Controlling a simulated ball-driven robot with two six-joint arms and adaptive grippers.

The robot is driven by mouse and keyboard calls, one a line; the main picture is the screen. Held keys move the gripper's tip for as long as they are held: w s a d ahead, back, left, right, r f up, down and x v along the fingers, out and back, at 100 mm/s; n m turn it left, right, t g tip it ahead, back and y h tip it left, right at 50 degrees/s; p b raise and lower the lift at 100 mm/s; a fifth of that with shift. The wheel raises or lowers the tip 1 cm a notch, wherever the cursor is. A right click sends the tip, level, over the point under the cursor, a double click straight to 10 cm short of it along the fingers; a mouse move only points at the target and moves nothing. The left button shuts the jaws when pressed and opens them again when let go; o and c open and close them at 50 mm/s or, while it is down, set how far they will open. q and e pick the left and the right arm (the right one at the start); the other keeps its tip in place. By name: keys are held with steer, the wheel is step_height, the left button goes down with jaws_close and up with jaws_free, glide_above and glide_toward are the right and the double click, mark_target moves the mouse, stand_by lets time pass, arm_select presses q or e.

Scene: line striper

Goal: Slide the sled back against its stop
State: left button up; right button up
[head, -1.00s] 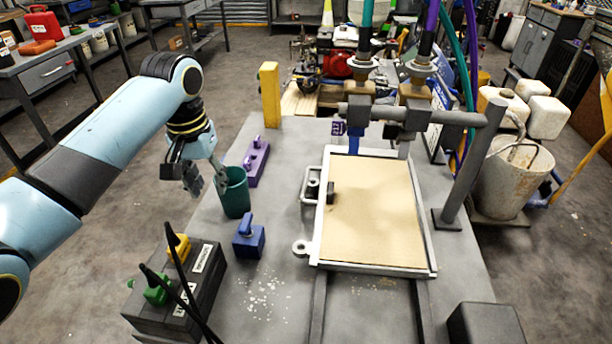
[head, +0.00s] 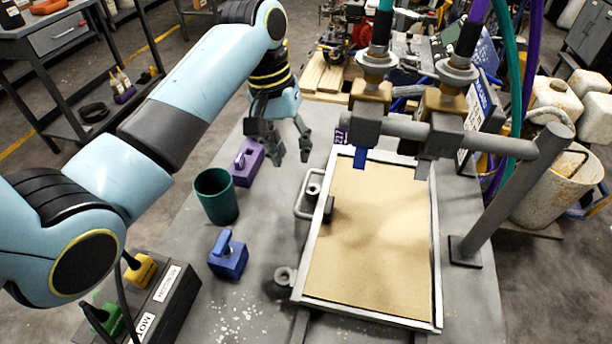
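The sled (head: 436,250) is a pale-framed tray holding a flat tan board (head: 370,240). It sits on the grey table, with dark rails (head: 301,325) showing at its front edge. A bar handle (head: 300,200) with a round knob stands out from its left side. My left gripper (head: 289,152) is open and empty, fingers pointing down, beyond and a little left of the handle and apart from it. My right gripper is not in view. I cannot make out the sled's stop.
A gantry post (head: 487,205) and crossbar with two nozzles (head: 372,105) stand over the sled's far end. A green cup (head: 217,198), purple block (head: 246,168), blue block (head: 228,258) and dark switch box (head: 165,310) are left of the sled.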

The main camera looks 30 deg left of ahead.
arm_select(q)
glide_above(301, 192)
steer(key=f, duration=0.3)
steer(key=a+f, duration=0.1)
steer(key=f, duration=0.1)
steer(key=shift+s+f, duration=0.15)
steer(key=shift+s, duration=0.05)
steer(key=f, duration=0.3)
steer(key=shift+w+d+f+b, duration=0.15)
steer(key=shift+d+f+b, duration=0.05)
steer(key=shift+d+b, duration=0.15)
steer(key=shift+f, duration=0.35)
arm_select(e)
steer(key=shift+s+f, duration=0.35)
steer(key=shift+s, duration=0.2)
arm_select(q)
steer(key=shift+c, duration=0.4)
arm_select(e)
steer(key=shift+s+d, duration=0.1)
arm_select(q)
jaws_close()
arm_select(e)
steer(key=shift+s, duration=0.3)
